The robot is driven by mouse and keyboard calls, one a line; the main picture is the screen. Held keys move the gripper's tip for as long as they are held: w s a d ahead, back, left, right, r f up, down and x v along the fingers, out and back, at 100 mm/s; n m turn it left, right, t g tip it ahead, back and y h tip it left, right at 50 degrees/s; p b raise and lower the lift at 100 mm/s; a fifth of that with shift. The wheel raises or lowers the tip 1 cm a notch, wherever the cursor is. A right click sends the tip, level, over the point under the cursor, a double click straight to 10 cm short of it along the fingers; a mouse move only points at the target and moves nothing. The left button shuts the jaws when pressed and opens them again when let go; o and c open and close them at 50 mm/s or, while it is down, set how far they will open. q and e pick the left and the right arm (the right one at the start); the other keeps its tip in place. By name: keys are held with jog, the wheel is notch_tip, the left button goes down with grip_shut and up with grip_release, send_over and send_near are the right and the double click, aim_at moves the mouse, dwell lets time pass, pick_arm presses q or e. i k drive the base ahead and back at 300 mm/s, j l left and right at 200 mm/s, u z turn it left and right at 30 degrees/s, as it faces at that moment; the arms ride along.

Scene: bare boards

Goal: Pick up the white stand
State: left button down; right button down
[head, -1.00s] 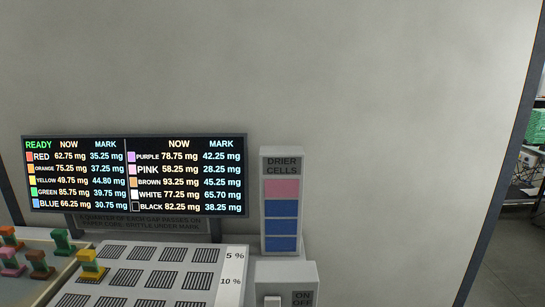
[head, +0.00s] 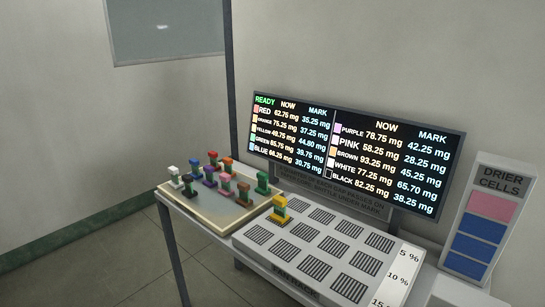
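Several small coloured stands are grouped on a pale board (head: 217,220) left of centre. A stand with a white top (head: 173,171) is at the board's left edge, upright. Neither of my grippers is in view.
A yellow stand (head: 279,210) is on a white panel with dark slotted squares (head: 302,232), right of the board. A display (head: 360,150) lists colours and milligrams. A drier cells box (head: 487,222) is at the right. Bare floor lies at the left.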

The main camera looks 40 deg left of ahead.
aim_at(175, 183)
jog(key=u, duration=2)
jog(key=i+l+u, duration=0.1)
jog(key=i+u, duration=0.2)
jog(key=i, duration=0.15)
jog(key=i+l+u, duration=0.25)
jog(key=i, duration=0.2)
jog(key=i+l+u, duration=0.3)
jog(key=i, duration=0.15)
